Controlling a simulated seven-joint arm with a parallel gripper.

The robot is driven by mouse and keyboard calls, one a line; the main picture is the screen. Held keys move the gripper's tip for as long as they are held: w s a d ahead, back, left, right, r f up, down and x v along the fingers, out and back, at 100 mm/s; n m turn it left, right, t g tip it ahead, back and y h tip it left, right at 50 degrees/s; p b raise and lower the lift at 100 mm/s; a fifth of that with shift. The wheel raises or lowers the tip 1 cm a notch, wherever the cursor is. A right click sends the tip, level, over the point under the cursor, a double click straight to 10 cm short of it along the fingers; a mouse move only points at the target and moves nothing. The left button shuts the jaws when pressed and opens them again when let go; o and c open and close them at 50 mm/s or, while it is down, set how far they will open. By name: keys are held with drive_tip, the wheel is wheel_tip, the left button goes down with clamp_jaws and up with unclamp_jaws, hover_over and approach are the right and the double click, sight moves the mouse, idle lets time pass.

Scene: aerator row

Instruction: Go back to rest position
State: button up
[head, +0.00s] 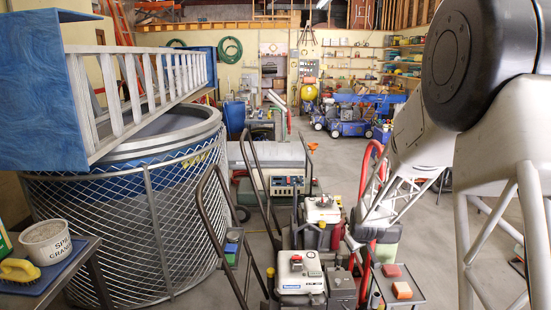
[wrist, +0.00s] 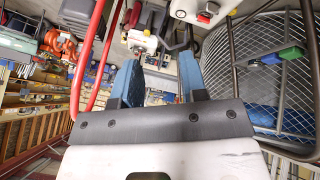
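My gripper (wrist: 160,60) shows in the wrist view with its two blue fingers apart and nothing held between them. Beyond the fingers is a machine with a white top (wrist: 142,40). In the head view my arm comes down from the upper right towards the row of aerators; I cannot clearly make out the gripper there. A front aerator with a white engine (head: 298,277) and another behind it (head: 322,210) stand in the middle of the floor. I cannot tell whether the gripper touches anything.
A red tubular handle (wrist: 92,55) rises close beside the gripper. A small stand holds red and orange blocks (head: 402,290). At left are a wire-mesh cylinder (head: 150,235), a bucket (head: 45,242) and a yellow brush (head: 19,270). Dark handles (head: 213,215) rise left of the front aerator.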

drive_tip(key=s+a+r+m+g, duration=0.1)
drive_tip(key=s+a+r, duration=0.2)
drive_tip(key=s+r, duration=0.65)
drive_tip(key=s+a+r+m+g, duration=0.1)
drive_tip(key=s+a+r+m, duration=0.15)
drive_tip(key=s+r, duration=0.7)
drive_tip(key=s+a+r+m+g, duration=0.1)
drive_tip(key=s+a, duration=0.1)
drive_tip(key=s, duration=1.2)
drive_tip(key=s+a+r+m+g, duration=0.1)
drive_tip(key=s+a, duration=0.1)
drive_tip(key=s, duration=1.2)
drive_tip(key=shift+s+y, duration=0.25)
drive_tip(key=shift+y, duration=0.05)
